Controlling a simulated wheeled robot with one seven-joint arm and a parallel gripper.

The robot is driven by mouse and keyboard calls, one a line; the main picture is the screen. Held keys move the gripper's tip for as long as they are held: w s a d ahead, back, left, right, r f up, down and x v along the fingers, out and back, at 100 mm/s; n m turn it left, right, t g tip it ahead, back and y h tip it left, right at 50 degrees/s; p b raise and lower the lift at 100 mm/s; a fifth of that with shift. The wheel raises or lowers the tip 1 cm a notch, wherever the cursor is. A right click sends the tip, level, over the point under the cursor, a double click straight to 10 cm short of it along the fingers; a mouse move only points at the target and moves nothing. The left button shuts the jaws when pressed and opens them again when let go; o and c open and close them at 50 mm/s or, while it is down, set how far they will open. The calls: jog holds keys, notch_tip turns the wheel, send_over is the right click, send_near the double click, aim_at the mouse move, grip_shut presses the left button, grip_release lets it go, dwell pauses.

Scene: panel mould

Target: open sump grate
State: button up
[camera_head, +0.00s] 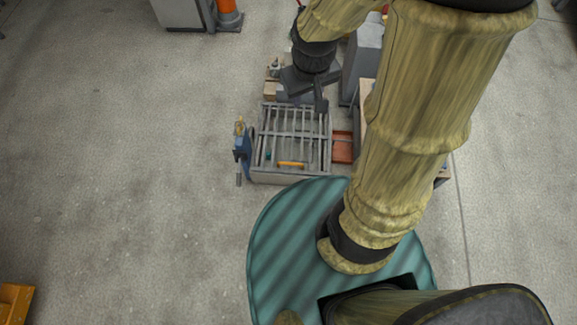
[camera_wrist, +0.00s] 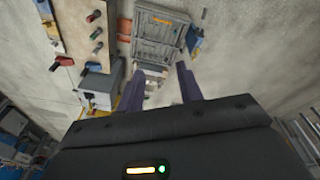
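The sump grate (camera_head: 292,121) is a grey barred panel lying flat over a grey box (camera_head: 285,179). A yellow-orange bar like a handle (camera_head: 291,164) lies at its near edge, with a small green spot to its left. In the wrist view the grate (camera_wrist: 158,45) is at the top centre, with the orange bar (camera_wrist: 163,22) near its upper end. My gripper (camera_wrist: 160,90) is open, its two dark purple fingers apart with nothing seen held between them. In the head view my dark gripper (camera_head: 312,92) hangs over the far end of the grate; contact cannot be told.
A blue clamp-like fitting (camera_head: 243,147) stands at the box's left side. A red-orange tray (camera_head: 343,147) lies to its right. The wrist view shows a board with knobs (camera_wrist: 96,38) and a grey cabinet (camera_wrist: 101,88) at left. The floor left of the box is clear.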

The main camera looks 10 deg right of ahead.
aim_at(290, 163)
jog(key=w+a+f+n+h+b, duration=0.1)
jog(key=w+f+n+b, duration=0.3)
jog(key=f+b, duration=1)
jog(key=w+a+f+n+g+h+b, duration=0.1)
jog(key=w+a+f+n+b, duration=0.3)
jog(key=f+b, duration=1.1)
jog(key=w+a+f+n+h+b, duration=0.2)
jog(key=w+f+b, duration=0.7)
jog(key=f, duration=2.1)
jog(key=n+b, duration=0.2)
jog(key=b, duration=0.3)
jog(key=shift+a+f+h, duration=0.25)
jog(key=shift+f+h, duration=0.05)
jog(key=shift+f, duration=0.1)
jog(key=shift+f, duration=0.15)
jog(key=b+x, duration=0.5)
jog(key=x, duration=0.3)
jog(key=b+x, duration=0.5)
jog(key=x, duration=0.4)
jog(key=shift+s+d+f, duration=0.1)
jog(key=shift+s+f, duration=0.05)
jog(key=shift+s, duration=0.05)
grip_shut()
